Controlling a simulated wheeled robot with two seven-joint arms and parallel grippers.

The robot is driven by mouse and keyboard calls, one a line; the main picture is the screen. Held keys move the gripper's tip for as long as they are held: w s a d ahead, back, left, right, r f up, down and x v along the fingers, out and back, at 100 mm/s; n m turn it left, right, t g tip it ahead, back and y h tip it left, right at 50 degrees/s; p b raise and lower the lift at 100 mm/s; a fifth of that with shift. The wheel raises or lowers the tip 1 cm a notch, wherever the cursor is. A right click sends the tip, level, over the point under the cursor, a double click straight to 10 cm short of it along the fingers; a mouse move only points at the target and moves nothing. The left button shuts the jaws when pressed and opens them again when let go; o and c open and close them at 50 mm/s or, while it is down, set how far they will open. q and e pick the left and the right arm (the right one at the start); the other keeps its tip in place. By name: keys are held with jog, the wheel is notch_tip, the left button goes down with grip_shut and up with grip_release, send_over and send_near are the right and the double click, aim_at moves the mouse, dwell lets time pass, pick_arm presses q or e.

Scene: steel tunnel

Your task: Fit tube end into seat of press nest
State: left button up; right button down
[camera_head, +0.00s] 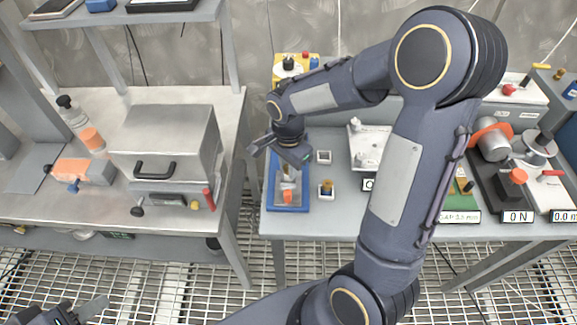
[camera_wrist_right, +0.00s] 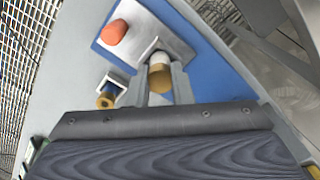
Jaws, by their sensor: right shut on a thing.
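My right gripper (camera_head: 287,170) is over the blue press base (camera_head: 290,208) on the right bench. In the right wrist view its fingers (camera_wrist_right: 161,90) are shut on a tube with a brass-coloured end (camera_wrist_right: 160,77). The tube is at the edge of a silver plate and bracket (camera_wrist_right: 180,38) on the blue base (camera_wrist_right: 215,65). Whether its far end is inside the seat is hidden. An orange cylinder (camera_wrist_right: 116,32) stands beside it on the plate. My left gripper (camera_head: 88,310) is low at the bottom left, away from the benches; its jaw opening is unclear.
A small white holder (camera_head: 326,190) with another brass-topped piece stands just right of the blue base. A second white holder (camera_head: 323,156) sits behind it. A white fixture (camera_head: 365,148) is further right. A metal box (camera_head: 165,140) occupies the left bench.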

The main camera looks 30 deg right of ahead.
jog(key=shift+f, duration=0.25)
jog(key=shift+f, duration=0.15)
jog(key=c, duration=1.3)
grip_release()
notch_tip(320, 180, up, 12)
jog(key=s+a+n+t+y, duration=0.1)
jog(key=s+n+t, duration=0.1)
jog(key=s+n, duration=0.2)
jog(key=s+a+n+t+y, duration=0.1)
jog(key=s+n, duration=0.4)
jog(key=s, duration=0.2)
jog(key=s+a+r+n+t+y, duration=0.1)
jog(key=s+a+n+t, duration=0.1)
jog(key=s+n, duration=0.2)
jog(key=shift+s+a+r+n+t+y+p, duration=0.1)
jog(key=shift+s+n+t+y+p, duration=0.25)
jog(key=shift+s, duration=0.65)
